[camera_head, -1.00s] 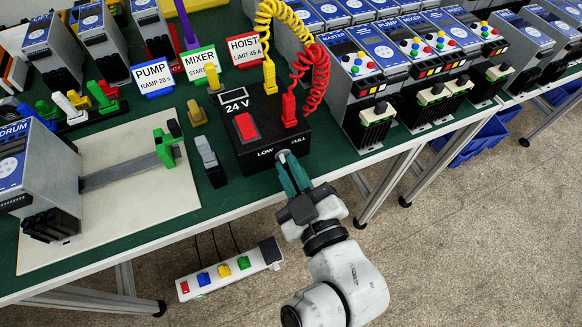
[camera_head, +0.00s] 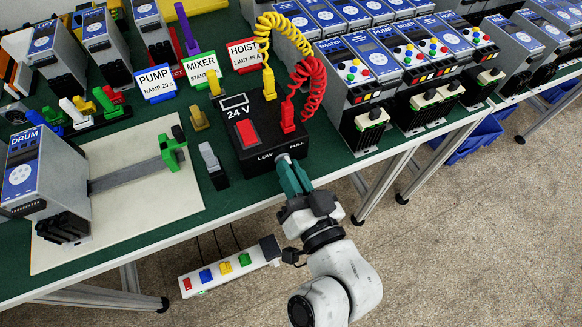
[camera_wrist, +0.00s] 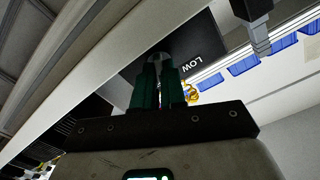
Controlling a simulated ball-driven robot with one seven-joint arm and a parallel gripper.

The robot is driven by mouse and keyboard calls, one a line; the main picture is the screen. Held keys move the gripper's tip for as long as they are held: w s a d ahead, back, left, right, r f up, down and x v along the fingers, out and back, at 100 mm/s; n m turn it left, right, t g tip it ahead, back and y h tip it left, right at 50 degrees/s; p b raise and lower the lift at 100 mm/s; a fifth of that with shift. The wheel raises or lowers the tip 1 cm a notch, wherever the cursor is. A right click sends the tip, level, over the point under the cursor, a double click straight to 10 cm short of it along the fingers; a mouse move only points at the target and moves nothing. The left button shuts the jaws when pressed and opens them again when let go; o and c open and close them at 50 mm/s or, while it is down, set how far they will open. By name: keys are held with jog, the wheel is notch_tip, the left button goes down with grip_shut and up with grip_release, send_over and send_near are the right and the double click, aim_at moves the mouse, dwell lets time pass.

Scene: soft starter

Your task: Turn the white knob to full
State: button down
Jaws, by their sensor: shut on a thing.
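The black 24 V box (camera_head: 262,150) stands near the front edge of the green table, with LOW and FULL printed on its front part. The white knob (camera_head: 283,157) is mostly hidden by my fingers; only a pale edge shows between the two words. My gripper (camera_head: 289,168) reaches it from the front, its green fingers shut on it. In the wrist view the fingers (camera_wrist: 158,75) close around a pale rounded end, the knob (camera_wrist: 158,57), with LOW beside it. The knob's pointer direction cannot be told.
A red switch (camera_head: 247,132) and yellow and red coiled cables (camera_head: 314,85) are on the box. A grey-black block (camera_head: 213,165) stands left of it. A power strip (camera_head: 228,268) is below the table edge, near my arm. Grey drive units (camera_head: 365,115) stand to the right.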

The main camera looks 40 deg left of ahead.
jog(key=shift+m+p, duration=0.7)
jog(key=shift+m, duration=1.1)
jog(key=shift+f, duration=0.1)
jog(key=c, duration=1.2)
grip_release()
jog(key=shift+d, duration=0.1)
jog(key=b+v, duration=0.2)
jog(key=v, duration=0.8)
jog(key=shift+d+b, duration=0.3)
jog(key=shift+d, duration=0.05)
